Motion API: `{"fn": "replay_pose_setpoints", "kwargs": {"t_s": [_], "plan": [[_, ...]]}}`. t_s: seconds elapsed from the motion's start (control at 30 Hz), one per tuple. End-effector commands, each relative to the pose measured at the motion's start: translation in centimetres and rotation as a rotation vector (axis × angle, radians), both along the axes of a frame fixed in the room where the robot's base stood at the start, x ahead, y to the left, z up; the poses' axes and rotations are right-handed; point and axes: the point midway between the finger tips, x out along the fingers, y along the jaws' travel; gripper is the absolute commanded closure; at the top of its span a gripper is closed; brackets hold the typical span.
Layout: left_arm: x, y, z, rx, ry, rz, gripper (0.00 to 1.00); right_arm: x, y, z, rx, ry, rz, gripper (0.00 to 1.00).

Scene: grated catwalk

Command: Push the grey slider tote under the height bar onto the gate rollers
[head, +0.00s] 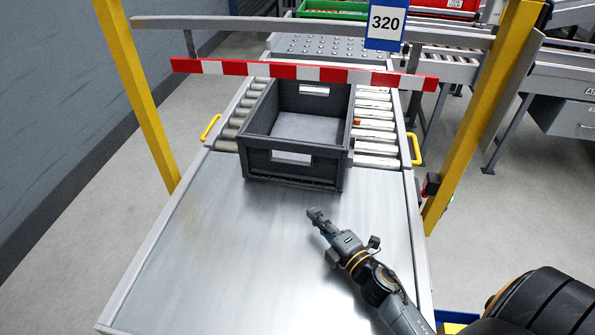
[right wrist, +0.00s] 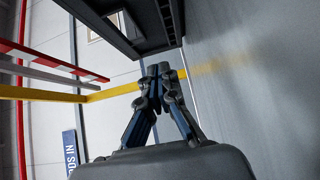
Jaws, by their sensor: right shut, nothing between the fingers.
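The grey slider tote (head: 290,173) is open and empty. Its far part lies over the gate rollers (head: 375,132) and its near part over the smooth metal table (head: 240,230). The red and white height bar (head: 300,73) crosses the picture at the tote's far rim. My right gripper (head: 315,213) is shut and empty, above the table on the near side of the tote, with a gap to its near wall. In the right wrist view the shut fingertips (right wrist: 158,76) show beside the tote's dark wall (right wrist: 125,30). My left gripper is out of view.
Yellow posts (head: 140,95) (head: 485,110) flank the gate. Yellow handles (head: 210,127) (head: 416,149) sit at the table's sides. Beyond are a ball-transfer plate (head: 320,46) and a green crate (head: 332,13). The near table is clear.

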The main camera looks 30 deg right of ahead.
Motion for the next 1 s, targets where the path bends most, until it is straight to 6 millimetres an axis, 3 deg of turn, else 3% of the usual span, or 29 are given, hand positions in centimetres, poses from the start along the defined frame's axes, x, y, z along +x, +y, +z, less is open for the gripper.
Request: {"fn": "replay_pose_setpoints", "kwargs": {"t_s": [0.17,0.6,0.8,1.0], "plan": [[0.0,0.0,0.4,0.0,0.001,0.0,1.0,1.7,0.2,0.2,0.0,-0.003,0.001,1.0],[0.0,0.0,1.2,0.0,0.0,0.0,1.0,10.6,0.9,0.2,-0.001,-0.001,-0.002,1.0],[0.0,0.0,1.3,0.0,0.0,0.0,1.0,12.5,-0.8,0.0,-0.001,0.0,-0.001,1.0],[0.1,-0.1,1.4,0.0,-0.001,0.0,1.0,13.0,-1.3,0.0,-0.001,0.0,0.0,1.0]]}}
